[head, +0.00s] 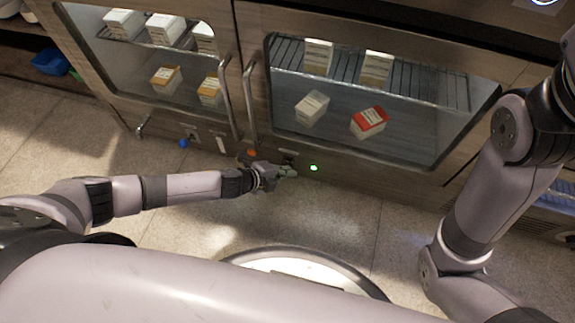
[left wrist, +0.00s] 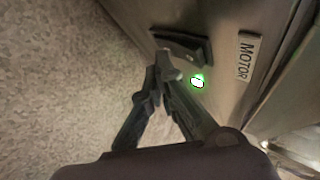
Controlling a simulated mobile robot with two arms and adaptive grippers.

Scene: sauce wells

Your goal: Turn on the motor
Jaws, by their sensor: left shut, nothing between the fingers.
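A dark switch (left wrist: 183,46) sits on the lower front panel of the cabinet in the left wrist view. A plate marked MOTOR (left wrist: 246,57) is to its right. A green light (left wrist: 197,81) glows between them; it also shows in the head view (head: 314,168). My left gripper (left wrist: 158,66) is shut and empty, its tips right at the switch. I cannot tell whether they touch it. In the head view my left gripper (head: 284,172) is low in front of the panel, just left of the green light. My right arm shows at the right, but its gripper is out of view.
The wooden cabinet has glass doors with long metal handles (head: 250,97) above the panel. Cartons, including a red one (head: 369,122), stand inside. An orange knob (head: 251,153) and a blue knob (head: 183,143) are on the panel. Tiled floor (head: 345,215) lies open in front.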

